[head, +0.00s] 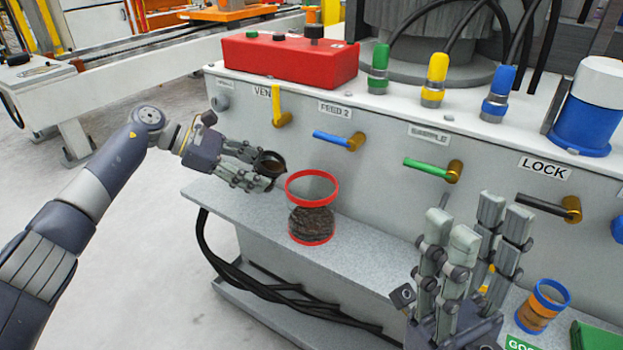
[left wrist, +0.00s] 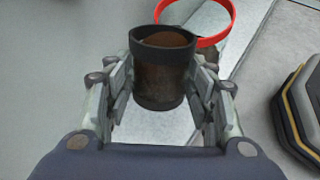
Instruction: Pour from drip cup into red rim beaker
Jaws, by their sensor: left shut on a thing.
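The drip cup (head: 270,162) is a small dark cup held in my left gripper (head: 262,177), just left of the red rim beaker. In the left wrist view the drip cup (left wrist: 163,75) sits between the fingers with brown contents showing near its top. The red rim beaker (head: 312,188) is clear with red rings at top and bottom and stands on the grey ledge, dark material in its lower half. Its rim (left wrist: 232,20) shows beyond the cup in the left wrist view. My right gripper (head: 475,225) is at the lower right, fingers up and spread, nothing between them.
A blue and orange rimmed beaker (head: 543,305) stands on the ledge (head: 365,243) at the right, near a green sign. Coloured valve levers stick out from the panel above the ledge. A red box (head: 290,62) sits on top. Black cables hang below the ledge.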

